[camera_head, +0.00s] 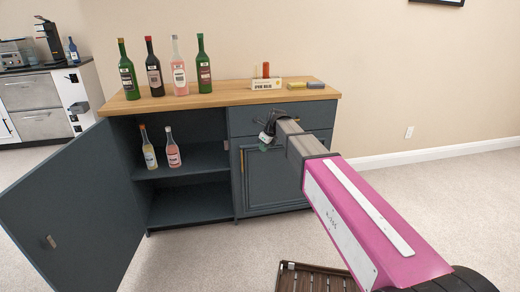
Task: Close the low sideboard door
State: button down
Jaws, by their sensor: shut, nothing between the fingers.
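The low sideboard (232,120) is dark blue-grey with a light wooden top. Its left door (75,205) stands wide open, swung out to the left toward me, with a small handle (51,241) low near its free edge. The open compartment shows a shelf (190,160) with two bottles. The right door (275,180) is closed, with a drawer above it. My gripper (266,136) is at the end of my pink arm, in front of the right half of the sideboard, near the drawer. It is shut and empty, and well apart from the open door. Its fingertips are small and partly hidden.
Several bottles (178,66) stand on the sideboard top, with small boxes (266,84) at its right. A slatted brown tray (315,278) lies on the floor at the bottom. A white unit (45,103) stands back left. Carpet (205,265) before the sideboard is clear.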

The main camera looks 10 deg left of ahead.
notch_tip(320, 180, up, 7)
jog(key=s+d, duration=0.1)
jog(key=s, duration=0.2)
jog(key=s+d+f+n+h, duration=0.1)
jog(key=s+d+f+n, duration=0.2)
jog(key=d, duration=0.4)
jog(key=s+d+f+n, duration=0.1)
jog(key=d+f+n, duration=0.35)
jog(key=d, duration=0.25)
jog(key=s+d+f+n+h, duration=0.1)
jog(key=s+d+f+n, duration=0.15)
jog(key=d+f, duration=0.35)
jog(key=s+d+f+n+h, duration=0.1)
jog(key=s+d+f+n, duration=0.3)
jog(key=d, duration=0.5)
jog(key=s+d+f+n+g+h, duration=0.1)
jog(key=s+d+f+n, duration=0.3)
jog(key=s+d+n, duration=0.4)
jog(key=shift+s+d+f+g, duration=0.3)
jog(key=shift+s+d, duration=0.4)
jog(key=shift+s, duration=0.4)
